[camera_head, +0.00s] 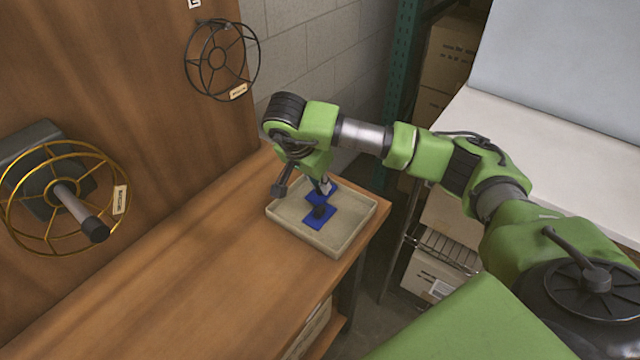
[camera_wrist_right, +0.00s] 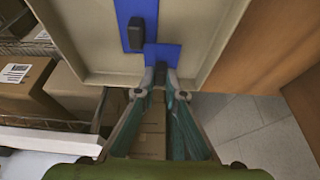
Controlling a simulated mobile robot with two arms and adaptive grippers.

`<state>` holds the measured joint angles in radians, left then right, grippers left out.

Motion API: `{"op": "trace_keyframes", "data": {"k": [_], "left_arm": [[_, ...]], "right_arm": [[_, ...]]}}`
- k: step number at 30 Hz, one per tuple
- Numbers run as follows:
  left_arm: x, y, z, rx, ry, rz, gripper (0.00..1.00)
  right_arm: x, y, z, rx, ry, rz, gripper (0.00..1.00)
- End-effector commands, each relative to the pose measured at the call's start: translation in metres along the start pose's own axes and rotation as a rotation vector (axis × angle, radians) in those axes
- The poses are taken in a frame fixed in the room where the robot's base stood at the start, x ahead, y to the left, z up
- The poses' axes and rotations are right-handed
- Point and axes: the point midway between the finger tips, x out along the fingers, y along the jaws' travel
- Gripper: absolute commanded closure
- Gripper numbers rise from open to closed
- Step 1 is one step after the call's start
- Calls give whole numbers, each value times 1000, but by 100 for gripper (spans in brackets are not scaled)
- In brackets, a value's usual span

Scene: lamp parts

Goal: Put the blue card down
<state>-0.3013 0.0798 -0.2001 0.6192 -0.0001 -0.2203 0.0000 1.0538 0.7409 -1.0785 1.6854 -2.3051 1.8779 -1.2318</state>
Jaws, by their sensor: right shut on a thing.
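A shallow beige tray (camera_head: 345,245) stands on the wooden bench near its right end. One blue card (camera_head: 319,224) with a black grip lies in the tray; it also shows in the wrist view (camera_wrist_right: 123,12). A second blue card (camera_head: 313,192) is between the fingertips of my right gripper (camera_head: 325,186), over the far part of the tray. In the wrist view my right gripper (camera_wrist_right: 157,75) is shut on this card (camera_wrist_right: 165,55), beside the first card. The fingers hide part of it. I cannot tell whether it touches the tray floor. My left gripper is out of view.
A black spoked reel (camera_head: 221,60) and a yellow spoked reel (camera_head: 65,198) are mounted on the wooden back panel. Cardboard boxes (camera_head: 452,50) stand on a shelf to the right, near a white table (camera_head: 560,150). The bench left of the tray is clear.

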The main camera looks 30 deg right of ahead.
Motion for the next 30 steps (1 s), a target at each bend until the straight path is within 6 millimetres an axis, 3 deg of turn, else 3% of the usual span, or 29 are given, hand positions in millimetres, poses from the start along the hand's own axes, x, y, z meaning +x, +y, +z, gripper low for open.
{"op": "trace_keyframes", "data": {"k": [9, 10, 12, 23, 30], "left_arm": [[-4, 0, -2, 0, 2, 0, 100], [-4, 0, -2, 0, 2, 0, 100], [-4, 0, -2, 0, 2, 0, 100], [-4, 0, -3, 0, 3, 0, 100], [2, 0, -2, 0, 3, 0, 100]], "right_arm": [[11, 0, 4, 2, 0, -1, 100], [11, 0, 5, 2, 0, -1, 87], [11, 0, 5, 2, 0, -1, 73], [9, 0, 4, 2, 0, -2, 73], [-24, -2, 4, 1, 2, -8, 73]]}}
